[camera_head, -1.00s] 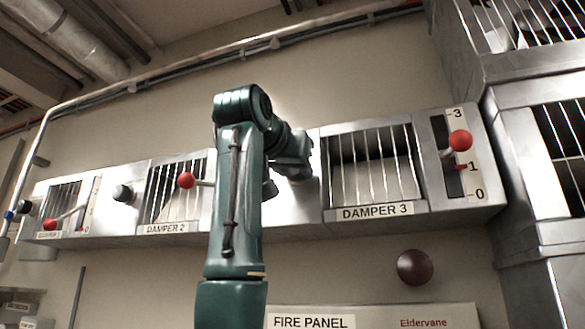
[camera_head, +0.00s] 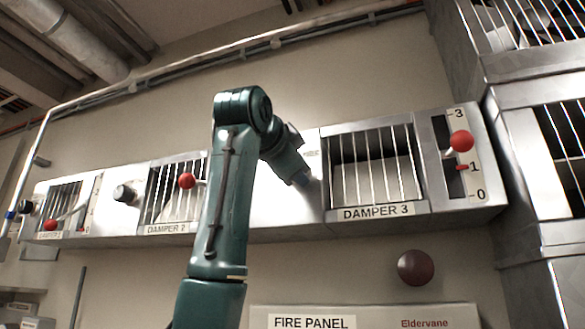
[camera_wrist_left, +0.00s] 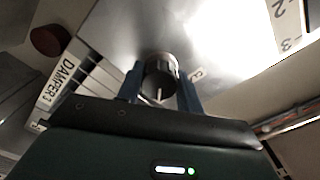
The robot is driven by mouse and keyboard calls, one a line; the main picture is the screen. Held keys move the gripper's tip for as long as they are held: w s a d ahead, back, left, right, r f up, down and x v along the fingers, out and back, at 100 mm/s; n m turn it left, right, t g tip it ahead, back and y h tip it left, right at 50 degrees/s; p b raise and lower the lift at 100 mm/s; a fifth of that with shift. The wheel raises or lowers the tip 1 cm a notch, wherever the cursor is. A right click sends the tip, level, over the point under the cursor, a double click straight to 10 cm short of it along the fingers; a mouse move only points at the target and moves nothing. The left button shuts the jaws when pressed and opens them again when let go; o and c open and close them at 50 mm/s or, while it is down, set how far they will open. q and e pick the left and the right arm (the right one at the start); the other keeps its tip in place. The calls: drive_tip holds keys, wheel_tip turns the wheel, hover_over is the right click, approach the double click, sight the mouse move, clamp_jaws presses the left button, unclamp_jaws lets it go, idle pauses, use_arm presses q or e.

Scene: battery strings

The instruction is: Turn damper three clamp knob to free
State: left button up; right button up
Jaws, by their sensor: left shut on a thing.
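The damper 3 clamp knob (camera_wrist_left: 160,78) is a dark round knob with a pale line on its face, on a bare metal plate. In the left wrist view it sits between the two blue fingers of my left gripper (camera_wrist_left: 160,92), which is shut on it. In the head view my left gripper (camera_head: 303,181) reaches the plate left of the damper 3 grille (camera_head: 372,175) and hides the knob. The damper 3 lever (camera_head: 461,141) has a red ball and stands between marks 1 and 3. My right gripper is not in view.
The damper 2 lever (camera_head: 187,181) and a similar dark knob (camera_head: 124,193) are to the left. A dark red round button (camera_head: 416,267) and the fire panel (camera_head: 380,312) are below. A metal duct (camera_head: 530,160) stands at the right.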

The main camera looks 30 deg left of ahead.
use_arm(q)
drive_tip(key=shift+m, duration=0.3)
drive_tip(key=o, duration=1)
drive_tip(key=shift+c, duration=0.2)
drive_tip(key=shift+s, duration=0.1)
drive_tip(key=b+v, duration=0.4)
drive_tip(key=v, duration=0.9)
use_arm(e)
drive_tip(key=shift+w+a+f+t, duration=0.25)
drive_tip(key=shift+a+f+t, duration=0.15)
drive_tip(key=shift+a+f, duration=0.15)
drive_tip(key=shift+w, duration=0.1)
